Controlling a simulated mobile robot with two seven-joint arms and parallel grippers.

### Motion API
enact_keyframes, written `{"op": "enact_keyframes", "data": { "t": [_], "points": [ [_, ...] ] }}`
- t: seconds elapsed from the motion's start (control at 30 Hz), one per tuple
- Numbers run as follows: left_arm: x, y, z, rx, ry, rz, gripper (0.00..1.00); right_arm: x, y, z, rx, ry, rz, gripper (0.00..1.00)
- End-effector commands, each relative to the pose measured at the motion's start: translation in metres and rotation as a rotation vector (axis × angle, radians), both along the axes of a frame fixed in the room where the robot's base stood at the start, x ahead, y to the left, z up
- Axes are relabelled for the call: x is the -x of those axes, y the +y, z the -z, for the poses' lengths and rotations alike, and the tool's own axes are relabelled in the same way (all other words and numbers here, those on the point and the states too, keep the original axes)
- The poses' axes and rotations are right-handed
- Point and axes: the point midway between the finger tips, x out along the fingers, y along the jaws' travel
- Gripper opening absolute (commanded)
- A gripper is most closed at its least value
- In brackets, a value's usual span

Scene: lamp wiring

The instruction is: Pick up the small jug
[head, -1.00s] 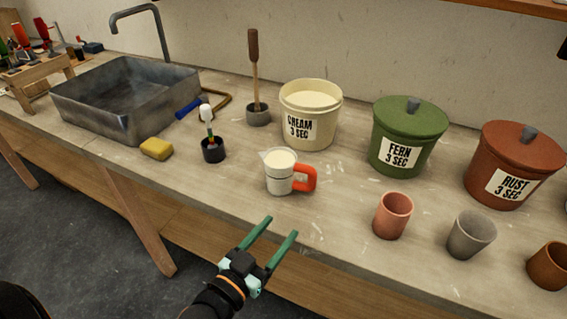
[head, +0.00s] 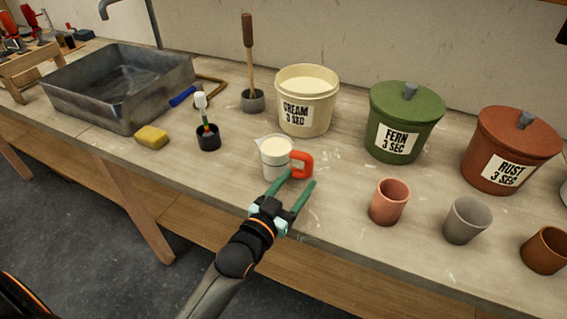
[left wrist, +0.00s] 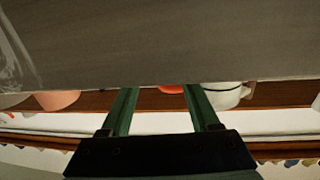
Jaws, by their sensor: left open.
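The small jug (head: 275,158) is white with cream-coloured contents and an orange-red handle (head: 302,165) on its right side. It stands upright on the bench in the head view. My left gripper (head: 296,181) is open, with green fingers pointing at the handle from the near side. Nothing is between the fingers that I can make out; whether a finger touches the jug I cannot tell. In the left wrist view the image looks upside down, with the jug (left wrist: 226,96) partly hidden beyond the right finger and the orange handle (left wrist: 172,89) between the fingers. My right gripper is not in view.
A cream bucket (head: 306,112) stands behind the jug, with a green lidded pot (head: 403,125) to its right. A pink cup (head: 389,204) is right of the gripper. A black pot with a brush (head: 208,138) and a yellow sponge (head: 152,138) are to the left.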

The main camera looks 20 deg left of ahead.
Motion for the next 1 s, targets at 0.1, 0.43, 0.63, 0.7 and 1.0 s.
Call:
{"op": "enact_keyframes", "data": {
  "t": [0.1, 0.43, 0.63, 0.7, 1.0],
  "points": [
    [-0.017, -0.003, 0.0, 0.0, -0.001, 0.0, 0.62, 0.0, 0.0, -0.001, 0.0, 0.0, 0.0, 0.5],
    [-0.03, -0.005, 0.0, 0.001, 0.001, 0.001, 0.62, 0.0, 0.0, -0.001, 0.001, 0.0, -0.001, 0.5],
    [-0.029, -0.005, 0.0, 0.001, 0.0, 0.001, 0.47, -0.001, 0.0, -0.001, 0.001, -0.001, -0.001, 0.5],
    [-0.029, -0.005, 0.0, 0.001, 0.0, 0.001, 0.4, -0.001, 0.0, -0.001, 0.001, -0.001, -0.001, 0.5],
    [-0.029, -0.005, 0.0, 0.0, 0.0, 0.001, 0.06, -0.001, 0.0, -0.001, 0.001, -0.002, -0.001, 0.5]
  ]
}}
